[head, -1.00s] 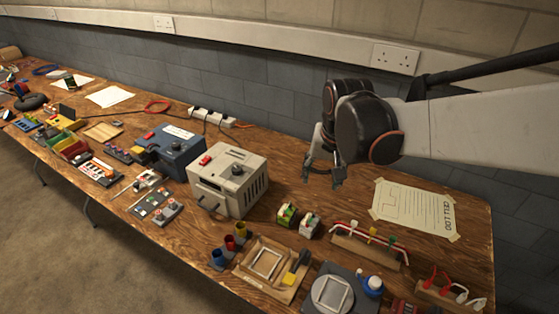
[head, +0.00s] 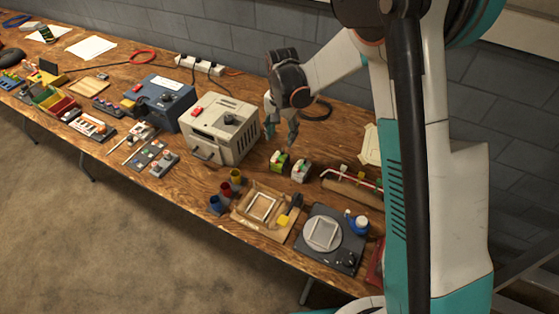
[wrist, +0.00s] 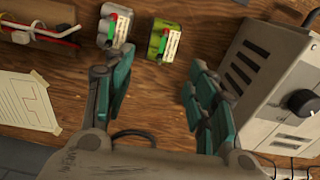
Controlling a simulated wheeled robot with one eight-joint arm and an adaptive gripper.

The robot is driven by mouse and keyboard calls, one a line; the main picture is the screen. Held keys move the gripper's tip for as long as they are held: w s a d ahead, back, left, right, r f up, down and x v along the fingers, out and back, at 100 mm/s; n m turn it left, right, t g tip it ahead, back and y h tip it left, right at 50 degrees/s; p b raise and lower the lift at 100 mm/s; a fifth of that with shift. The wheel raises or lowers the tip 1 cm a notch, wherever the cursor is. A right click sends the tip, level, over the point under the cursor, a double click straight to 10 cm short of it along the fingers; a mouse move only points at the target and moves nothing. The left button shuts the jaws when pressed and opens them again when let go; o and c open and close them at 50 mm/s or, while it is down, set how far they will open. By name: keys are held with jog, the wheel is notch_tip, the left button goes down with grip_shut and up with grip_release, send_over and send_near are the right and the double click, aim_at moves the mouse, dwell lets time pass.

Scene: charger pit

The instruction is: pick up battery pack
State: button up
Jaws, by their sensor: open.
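Two small block-shaped packs stand side by side on the wooden bench. I cannot tell for certain which one is the battery pack. In the wrist view the green pack (wrist: 163,39) lies beyond and between my fingertips. The white pack (wrist: 114,27) lies beyond the left finger. My gripper (head: 280,135) is open and empty, pointing down just behind the packs, with teal fingers spread in the wrist view (wrist: 156,85).
A grey power-supply box (head: 222,128) stands close on the left of the packs. A wooden rack with coloured rods (head: 350,187) is on the right. Coloured cups (head: 226,189) and a wooden tray (head: 240,215) are in front. A black cable lies behind the gripper.

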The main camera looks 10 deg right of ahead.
aim_at(279, 158)
notch_tip(279, 158, down, 8)
jog(key=shift+f+b, duration=0.2)
jog(key=shift+b, duration=1.05)
jog(key=shift+a+f+b, duration=0.2)
jog(key=shift+f+b, duration=1.1)
jog(key=shift+f, duration=1.3)
jog(key=shift+s, duration=0.1)
jog(key=c, duration=1.1)
jog(key=shift+r, duration=0.15)
jog(key=shift+c, duration=0.2)
